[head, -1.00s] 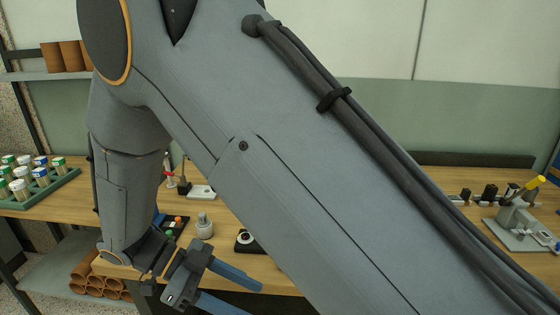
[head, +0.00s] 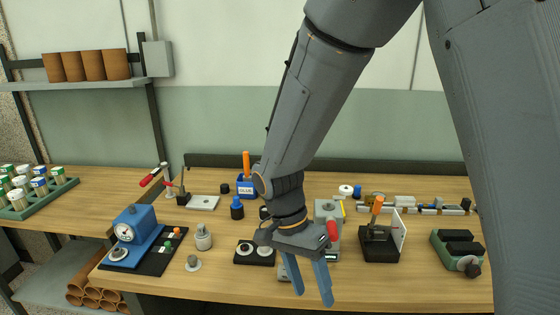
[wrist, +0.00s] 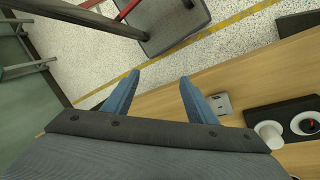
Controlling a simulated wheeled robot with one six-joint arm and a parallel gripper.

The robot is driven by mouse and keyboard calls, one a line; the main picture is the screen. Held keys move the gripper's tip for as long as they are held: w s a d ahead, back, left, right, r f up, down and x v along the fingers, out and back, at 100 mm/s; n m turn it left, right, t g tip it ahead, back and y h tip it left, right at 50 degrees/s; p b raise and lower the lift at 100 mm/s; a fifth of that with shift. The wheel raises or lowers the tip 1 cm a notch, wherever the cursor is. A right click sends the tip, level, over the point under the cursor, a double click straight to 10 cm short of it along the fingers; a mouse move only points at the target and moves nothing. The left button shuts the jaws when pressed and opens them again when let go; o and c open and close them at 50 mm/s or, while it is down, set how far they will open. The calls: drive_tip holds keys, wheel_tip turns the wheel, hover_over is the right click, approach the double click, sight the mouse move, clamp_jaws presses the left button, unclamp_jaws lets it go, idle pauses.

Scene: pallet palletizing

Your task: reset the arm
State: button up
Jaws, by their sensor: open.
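My gripper (head: 314,284) hangs from my arm at the front middle of the workbench (head: 200,285) in the head view. Its two blue fingers point down and stand apart with nothing between them. In the wrist view the same open fingers (wrist: 155,95) reach out over the bench's front edge, with the floor beyond them. My arm hides part of the bench and the wall behind it.
A blue gauge device (head: 132,238) stands at the bench's front left. A black base with round parts (head: 255,252) is just left of my gripper. A black block with an orange handle (head: 380,243) and a green vise-like tool (head: 459,250) stand to the right.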

drive_tip(key=s+d+r+n+t+y, duration=0.1)
drive_tip(key=d+r+n+t+y, duration=0.1)
drive_tip(key=d+n, duration=0.6)
drive_tip(key=shift+d+r+t+y, duration=0.25)
drive_tip(key=shift+d+t+y, duration=0.45)
drive_tip(key=shift+d, duration=1.75)
